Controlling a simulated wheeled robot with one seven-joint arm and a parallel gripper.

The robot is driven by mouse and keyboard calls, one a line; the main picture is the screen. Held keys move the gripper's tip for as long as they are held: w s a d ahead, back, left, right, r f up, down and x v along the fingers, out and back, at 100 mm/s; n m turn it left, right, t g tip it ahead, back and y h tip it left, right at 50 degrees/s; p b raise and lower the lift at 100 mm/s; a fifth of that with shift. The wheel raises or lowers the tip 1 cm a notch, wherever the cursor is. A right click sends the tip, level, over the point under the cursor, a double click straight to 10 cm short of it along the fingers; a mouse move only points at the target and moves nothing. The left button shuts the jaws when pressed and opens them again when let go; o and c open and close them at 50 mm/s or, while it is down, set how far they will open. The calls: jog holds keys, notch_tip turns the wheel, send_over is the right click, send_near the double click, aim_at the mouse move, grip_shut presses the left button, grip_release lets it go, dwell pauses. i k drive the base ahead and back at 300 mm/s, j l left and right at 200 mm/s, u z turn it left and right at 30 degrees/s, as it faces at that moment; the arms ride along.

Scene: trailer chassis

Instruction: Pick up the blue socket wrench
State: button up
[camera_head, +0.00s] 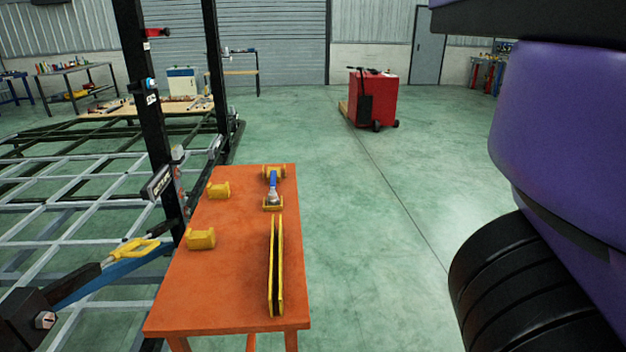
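The blue socket wrench (273,181) lies near the far right corner of an orange table (215,285). Its blue handle points away from me and its silvery end is nearer. It rests across two small yellow holders, a far one (281,171) and a near one (273,208). No gripper is seen at the wrench or above the table. My gripper is not in this view.
Two yellow blocks (201,239) (219,190) and a long yellow-edged rack (275,270) stand on the table. A steel frame with black posts (150,110) borders it on the left. Green floor (370,260) is open to the right; a red cart (374,98) stands beyond.

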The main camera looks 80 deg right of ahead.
aim_at(272, 200)
jog(key=z, duration=1.6)
jog(key=u, duration=1.05)
jog(key=l+u, duration=0.15)
jog(key=l, duration=0.55)
jog(key=k+l+u, duration=0.15)
jog(key=l, duration=0.6)
jog(key=i, duration=0.15)
